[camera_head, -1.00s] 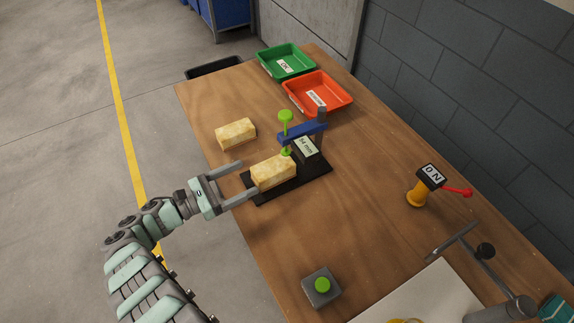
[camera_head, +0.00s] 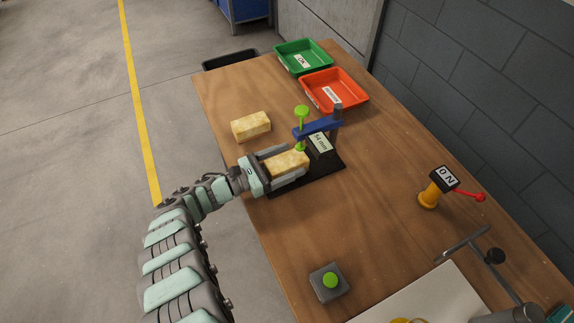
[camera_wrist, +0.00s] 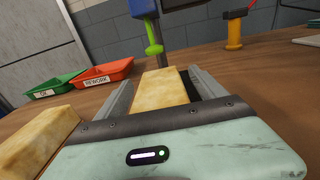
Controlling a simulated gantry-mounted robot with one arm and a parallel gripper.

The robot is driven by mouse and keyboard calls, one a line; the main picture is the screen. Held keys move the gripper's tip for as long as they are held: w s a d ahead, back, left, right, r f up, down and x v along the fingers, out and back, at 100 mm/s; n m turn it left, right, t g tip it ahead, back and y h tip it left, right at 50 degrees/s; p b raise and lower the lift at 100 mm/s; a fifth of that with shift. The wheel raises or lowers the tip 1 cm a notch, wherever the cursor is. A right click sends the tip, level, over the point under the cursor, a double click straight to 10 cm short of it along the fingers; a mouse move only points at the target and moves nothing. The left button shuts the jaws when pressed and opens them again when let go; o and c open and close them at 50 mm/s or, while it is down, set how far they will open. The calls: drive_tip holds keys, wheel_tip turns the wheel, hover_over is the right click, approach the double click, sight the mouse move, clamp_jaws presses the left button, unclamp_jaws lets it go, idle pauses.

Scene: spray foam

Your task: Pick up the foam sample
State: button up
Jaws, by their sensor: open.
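A yellow foam sample (camera_head: 286,163) lies on the black base of a measuring stand (camera_head: 332,160), under the stand's green plunger (camera_head: 301,124). My gripper (camera_head: 283,167) is open, with one finger on each long side of this sample. In the wrist view the sample (camera_wrist: 162,92) lies between the two fingers (camera_wrist: 164,95). I cannot tell whether the fingers touch it. A second foam block (camera_head: 251,127) lies on the table beyond my gripper, and it also shows at the left of the wrist view (camera_wrist: 32,142).
A green tray (camera_head: 303,57) and an orange-red tray marked REWORK (camera_head: 334,91) stand at the far end of the wooden table. A yellow post with a red lever (camera_head: 437,187) is at right. A grey box with a green button (camera_head: 329,282) sits near the front edge.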

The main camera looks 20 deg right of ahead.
drive_tip(key=c, duration=1.5)
